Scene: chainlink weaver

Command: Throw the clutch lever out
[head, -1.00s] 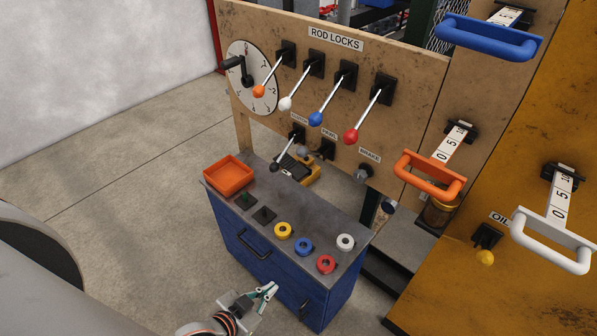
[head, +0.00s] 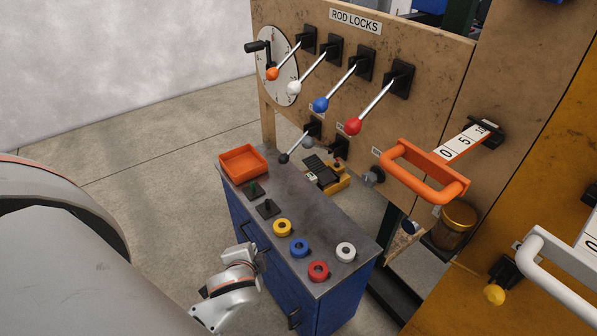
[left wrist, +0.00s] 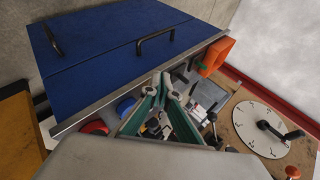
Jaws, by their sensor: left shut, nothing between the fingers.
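A lever with a black knob (head: 284,158) sticks out from a black mount low on the wooden panel, pointing down and left over the far side of the bench top. The small label above its mount is too small to read, so I cannot confirm it is the clutch lever. My left wrist shows in front of the blue cabinet in the head view, its fingertips hidden there. In the left wrist view my left gripper (left wrist: 168,86) is shut and empty, its teal fingers meeting in front of the bench. My right gripper is not in view.
Levers with orange (head: 272,74), white (head: 294,88), blue (head: 321,105) and red (head: 353,126) knobs hang above. The blue cabinet (head: 283,270) carries an orange tray (head: 243,163) and several coloured rings. An orange handle (head: 425,180) juts out at right.

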